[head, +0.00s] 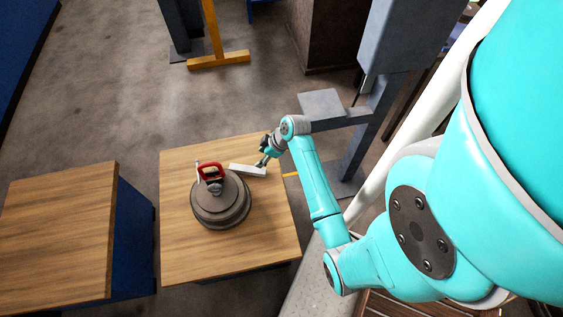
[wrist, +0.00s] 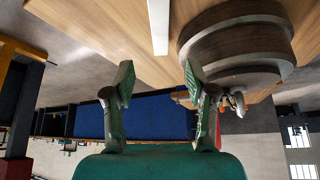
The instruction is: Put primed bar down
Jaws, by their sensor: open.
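The primed bar is a white flat bar (head: 246,170) lying on the wooden top of the middle table (head: 180,259), behind and right of a round stepped base. In the wrist view the white bar (wrist: 158,25) runs up out of the frame, ahead of and between the lines of my two fingers. My gripper (head: 262,163) is at the bar's right end in the head view. In the wrist view my gripper (wrist: 159,76) has its fingers wide apart with nothing between them. Whether a fingertip touches the bar cannot be told.
The dark round stepped base (head: 220,202) carries a red clamp-like part (head: 210,172) and stands close to the bar; it is right of my fingers in the wrist view (wrist: 240,50). Another wooden table (head: 60,235) stands left. A grey machine stand (head: 321,104) is behind right. The table's front is clear.

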